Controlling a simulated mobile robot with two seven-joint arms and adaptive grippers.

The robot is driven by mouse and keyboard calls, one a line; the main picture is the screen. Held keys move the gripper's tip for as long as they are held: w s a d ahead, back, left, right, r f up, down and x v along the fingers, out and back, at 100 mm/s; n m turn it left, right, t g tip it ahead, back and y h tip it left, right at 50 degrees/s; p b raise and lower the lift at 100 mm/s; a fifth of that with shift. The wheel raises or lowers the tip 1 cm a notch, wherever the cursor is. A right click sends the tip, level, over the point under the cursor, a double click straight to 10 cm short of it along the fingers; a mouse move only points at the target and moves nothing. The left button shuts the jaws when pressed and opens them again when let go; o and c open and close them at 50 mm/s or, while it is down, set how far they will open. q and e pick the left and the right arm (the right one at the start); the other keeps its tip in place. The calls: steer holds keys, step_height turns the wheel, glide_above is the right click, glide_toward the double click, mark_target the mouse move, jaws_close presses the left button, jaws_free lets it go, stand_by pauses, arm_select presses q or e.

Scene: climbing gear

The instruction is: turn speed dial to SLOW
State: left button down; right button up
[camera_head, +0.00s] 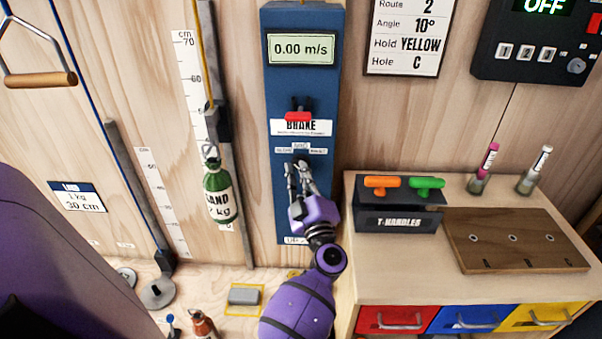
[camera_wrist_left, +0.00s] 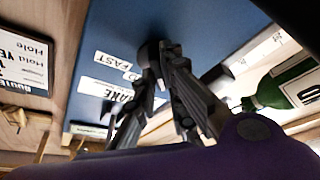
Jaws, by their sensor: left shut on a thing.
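The speed dial is a small dark knob on the tall blue panel (camera_head: 276,215), under the small white labels (camera_head: 301,148). The knob (camera_wrist_left: 148,50) shows in the left wrist view between my fingertips, next to a label reading FAST. My left gripper (camera_head: 301,166) reaches up to the panel from below and is shut on the dial. It fills the middle of the left wrist view (camera_wrist_left: 160,68). The fingers hide most of the dial, so I cannot tell where its pointer stands. My right gripper is not in view.
Above the dial are a red brake lever (camera_head: 297,116) and a display (camera_head: 301,48) reading 0.00 m/s. A green sand bottle (camera_head: 217,190) hangs left of the panel. A T-handle box (camera_head: 397,220) stands on the cabinet at the right.

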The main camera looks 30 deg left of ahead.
arm_select(q)
steer(key=c, duration=1.8)
jaws_free()
steer(key=v, duration=1.2)
steer(key=shift+f, duration=0.1)
